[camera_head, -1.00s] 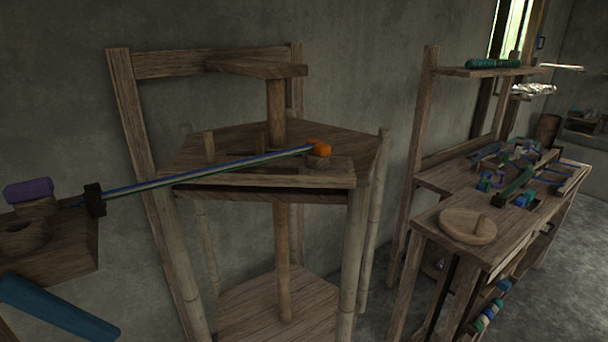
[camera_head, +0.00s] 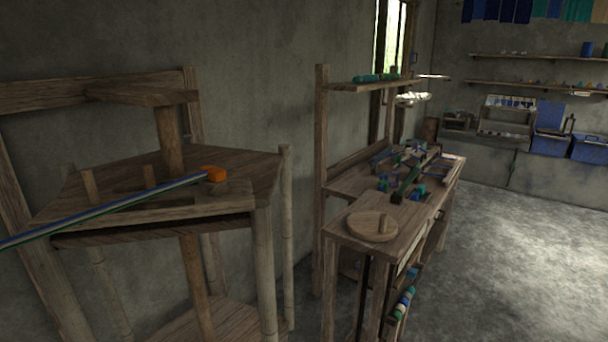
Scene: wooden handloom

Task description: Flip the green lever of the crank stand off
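A wooden stand (camera_head: 262,170) with an angular top and a central post (camera_head: 168,140) is at the left. An orange block (camera_head: 214,174) sits on its top at the end of a long blue and green rod (camera_head: 110,208), which runs out of the left edge. I cannot tell whether this is the crank stand. No green lever can be made out for certain; small green pieces (camera_head: 421,190) lie among blue ones on the workbench to the right, too small to tell apart. My gripper is not in view.
The workbench (camera_head: 335,228) carries a round wooden disc (camera_head: 372,226) and stands against the wall. A shelf (camera_head: 372,84) above it holds a green roll. Open concrete floor (camera_head: 490,250) lies to the right. Blue bins (camera_head: 550,143) stand at the back.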

